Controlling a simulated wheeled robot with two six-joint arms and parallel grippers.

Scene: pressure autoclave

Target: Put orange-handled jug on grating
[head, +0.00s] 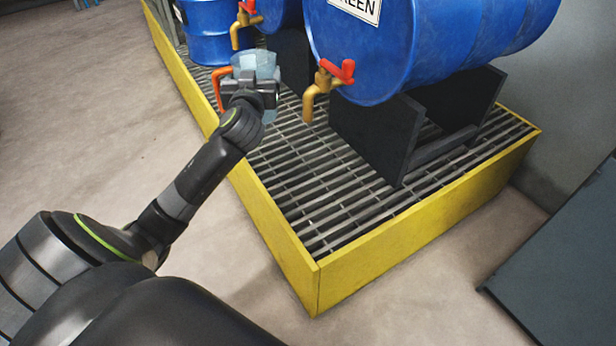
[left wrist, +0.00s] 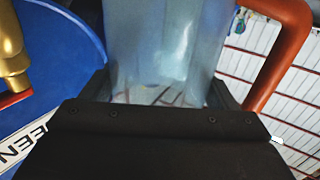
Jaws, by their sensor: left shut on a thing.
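The orange-handled jug (head: 266,64) is a translucent pale blue vessel, seen beyond my left gripper (head: 254,88) in the head view. Its orange handle (head: 217,86) points to the left there. In the left wrist view the jug (left wrist: 165,45) fills the middle between the jaws, with the handle (left wrist: 285,50) on the right. My left gripper is shut on the jug. The grating (head: 310,186) is a slatted metal surface inside a yellow frame. The jug appears over its far left part; whether its base touches the slats is hidden. My right gripper is not in view.
A large blue drum (head: 440,40) lies on black supports (head: 375,135) on the grating. Its brass tap (head: 318,90) with red lever juts out near the jug. More blue drums stand behind, one with another tap (head: 242,24). The near grating is bare. A yellow wall (head: 420,235) edges it.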

